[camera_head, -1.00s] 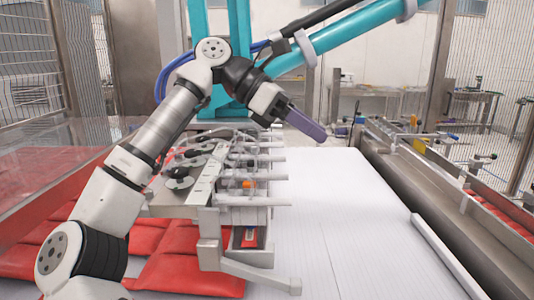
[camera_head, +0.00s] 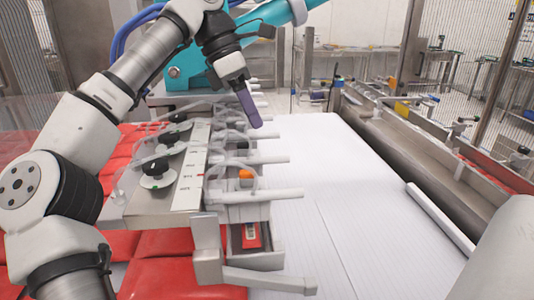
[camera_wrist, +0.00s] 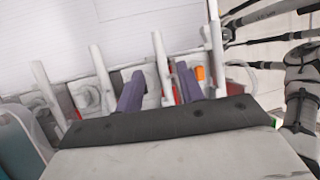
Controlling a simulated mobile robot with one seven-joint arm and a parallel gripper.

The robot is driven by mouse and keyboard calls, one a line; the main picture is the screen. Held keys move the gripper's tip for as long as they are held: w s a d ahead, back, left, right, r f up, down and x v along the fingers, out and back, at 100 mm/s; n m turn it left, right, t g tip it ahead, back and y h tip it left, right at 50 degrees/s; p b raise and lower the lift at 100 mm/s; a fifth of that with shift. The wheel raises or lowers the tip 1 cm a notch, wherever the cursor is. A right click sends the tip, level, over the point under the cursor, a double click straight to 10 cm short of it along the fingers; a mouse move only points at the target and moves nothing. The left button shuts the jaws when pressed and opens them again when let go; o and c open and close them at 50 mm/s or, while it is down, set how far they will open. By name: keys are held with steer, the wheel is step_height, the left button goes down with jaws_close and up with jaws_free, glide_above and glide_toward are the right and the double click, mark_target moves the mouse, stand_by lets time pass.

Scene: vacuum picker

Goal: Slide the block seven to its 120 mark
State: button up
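The vacuum picker has a row of blocks with pale bars sticking out to the right. A light scale strip (camera_head: 190,180) with small marks runs beside the row. I cannot read its numbers or tell which block is seven. The nearest block (camera_head: 250,237) has a red label, and an orange cap (camera_head: 246,174) stands just behind it. My gripper (camera_head: 257,124) points down with purple fingers above the farther blocks. In the wrist view the gripper (camera_wrist: 160,72) has its fingers spread, with a pale bar showing between them. Contact with any block cannot be told.
Black knobs (camera_head: 155,168) and clear hoses lie left of the scale. Red packs (camera_head: 170,276) lie below at left. A white ribbed surface (camera_head: 340,220) is clear to the right, up to a metal rail (camera_head: 385,135).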

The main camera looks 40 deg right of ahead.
mark_target(238, 165)
steer(key=x, duration=0.8)
jaws_close()
